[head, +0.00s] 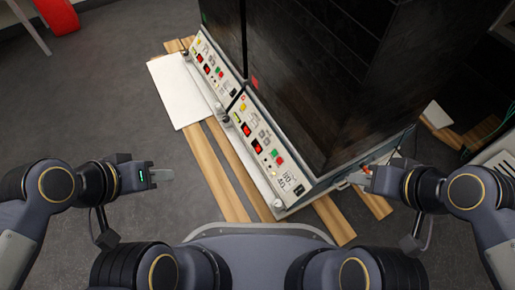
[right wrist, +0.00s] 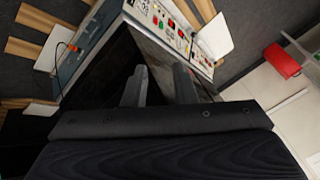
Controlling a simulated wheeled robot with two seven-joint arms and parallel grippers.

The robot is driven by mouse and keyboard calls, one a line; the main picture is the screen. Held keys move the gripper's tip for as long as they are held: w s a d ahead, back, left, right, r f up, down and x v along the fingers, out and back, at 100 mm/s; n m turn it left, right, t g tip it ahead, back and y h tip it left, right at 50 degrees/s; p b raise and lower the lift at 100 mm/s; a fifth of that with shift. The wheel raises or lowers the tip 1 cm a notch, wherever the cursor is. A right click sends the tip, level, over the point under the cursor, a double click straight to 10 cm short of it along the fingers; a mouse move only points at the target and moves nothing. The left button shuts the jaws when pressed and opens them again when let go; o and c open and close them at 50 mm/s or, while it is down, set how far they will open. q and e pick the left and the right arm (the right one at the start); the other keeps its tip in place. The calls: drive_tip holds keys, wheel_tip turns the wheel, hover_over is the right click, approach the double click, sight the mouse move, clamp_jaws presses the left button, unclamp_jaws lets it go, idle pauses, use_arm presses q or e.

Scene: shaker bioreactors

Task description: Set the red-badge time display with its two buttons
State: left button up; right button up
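A dark shaker cabinet has two pale control panels, a nearer one (head: 266,150) and a farther one (head: 213,72). A small red badge (head: 255,83) sits on the dark front beside the nearer panel's far end. The nearer panel has a red display (head: 257,147), with green and red buttons beside it; the digits are too small to read. The farther panel has a similar red display (head: 207,69). My left gripper (head: 162,175) is left of the nearer panel, apart from it; its finger gap is unclear. My right gripper (head: 357,178) is right of the cabinet; its two fingers (right wrist: 160,85) stand apart, empty.
Wooden slats (head: 222,175) lie under the cabinet on the grey floor. A white board (head: 181,91) lies left of the farther panel. A red object (head: 57,15) is at the top left. The floor around my left gripper is clear.

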clamp_jaws()
idle(1.4)
